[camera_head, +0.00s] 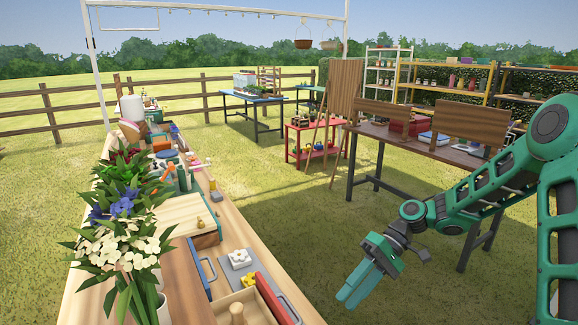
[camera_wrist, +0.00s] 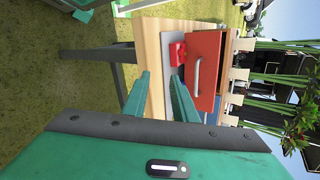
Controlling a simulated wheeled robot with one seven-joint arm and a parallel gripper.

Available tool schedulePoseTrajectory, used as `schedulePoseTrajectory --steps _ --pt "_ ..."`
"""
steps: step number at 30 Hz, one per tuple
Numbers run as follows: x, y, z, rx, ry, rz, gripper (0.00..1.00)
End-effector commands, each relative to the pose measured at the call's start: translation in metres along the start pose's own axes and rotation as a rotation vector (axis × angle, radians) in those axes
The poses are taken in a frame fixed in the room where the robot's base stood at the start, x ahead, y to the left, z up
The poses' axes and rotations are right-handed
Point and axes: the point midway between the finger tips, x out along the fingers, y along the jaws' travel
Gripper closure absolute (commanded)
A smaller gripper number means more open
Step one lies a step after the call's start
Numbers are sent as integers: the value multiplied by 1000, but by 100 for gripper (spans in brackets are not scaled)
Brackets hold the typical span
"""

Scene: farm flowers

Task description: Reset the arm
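My green arm reaches in from the right side of the head view. My gripper (camera_head: 352,290) hangs over the grass, to the right of the long wooden table and apart from it. In the wrist view my gripper (camera_wrist: 159,80) shows two green fingers with a clear gap between them. Nothing is held. Beyond the fingertips the wrist view shows a wooden tabletop (camera_wrist: 150,45), a small red item (camera_wrist: 177,53) on a grey board and a red box front with a pale handle (camera_wrist: 196,76).
The long wooden table (camera_head: 243,228) carries flowers (camera_head: 125,245), a light wooden box (camera_head: 185,215), a grey board with a white flower piece (camera_head: 240,257) and a wooden tray (camera_head: 222,307). A brown table (camera_head: 412,141) stands behind my arm. Open grass lies between the tables.

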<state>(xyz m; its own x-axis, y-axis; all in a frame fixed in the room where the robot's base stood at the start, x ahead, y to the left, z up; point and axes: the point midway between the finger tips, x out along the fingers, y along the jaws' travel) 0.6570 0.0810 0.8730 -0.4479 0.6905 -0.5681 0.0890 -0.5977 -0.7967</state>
Motion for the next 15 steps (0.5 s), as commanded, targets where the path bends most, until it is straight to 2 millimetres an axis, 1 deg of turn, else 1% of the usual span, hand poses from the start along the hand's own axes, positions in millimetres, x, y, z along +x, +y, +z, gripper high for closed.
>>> schedulePoseTrajectory --steps 3,8,14,15 --pt "-12 12 20 78 25 135 75" --pt "-34 27 50 182 72 295 75" --pt "-66 40 94 312 157 467 75" --pt "-72 41 104 338 176 498 75"
